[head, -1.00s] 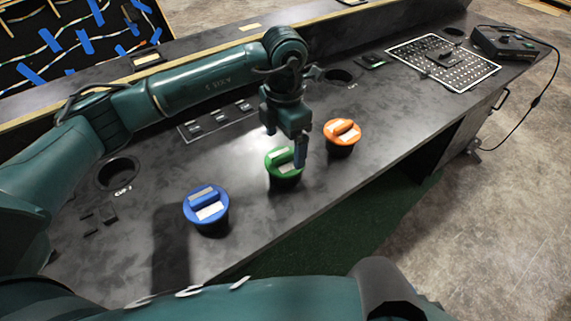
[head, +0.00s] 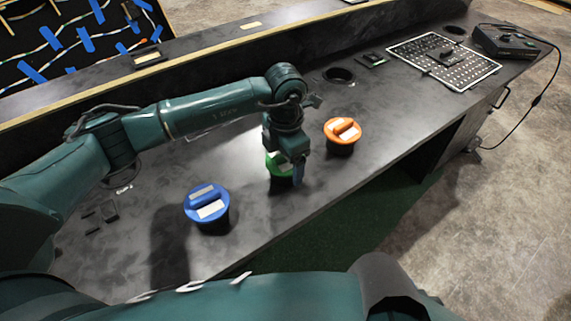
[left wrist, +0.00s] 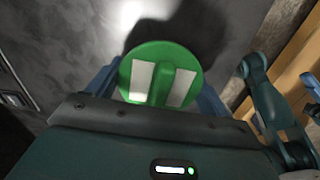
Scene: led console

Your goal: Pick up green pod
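The green pod (head: 276,172) stands on the dark console top between the blue pod (head: 207,205) and the orange pod (head: 342,132). My left gripper (head: 285,165) is down over it and hides part of its lid. In the left wrist view the green pod (left wrist: 160,72) shows its round lid with a raised grip bar and two pale strips. The blue fingers of my left gripper (left wrist: 157,85) stand on opposite sides of the lid, apart from each other. Whether they touch the pod I cannot tell. My right gripper is not in view.
A round hole (head: 339,76) is in the console behind the orange pod. A perforated panel (head: 443,62) and a black box (head: 504,42) with a cable lie at the far right. The console's front edge is close to the pods.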

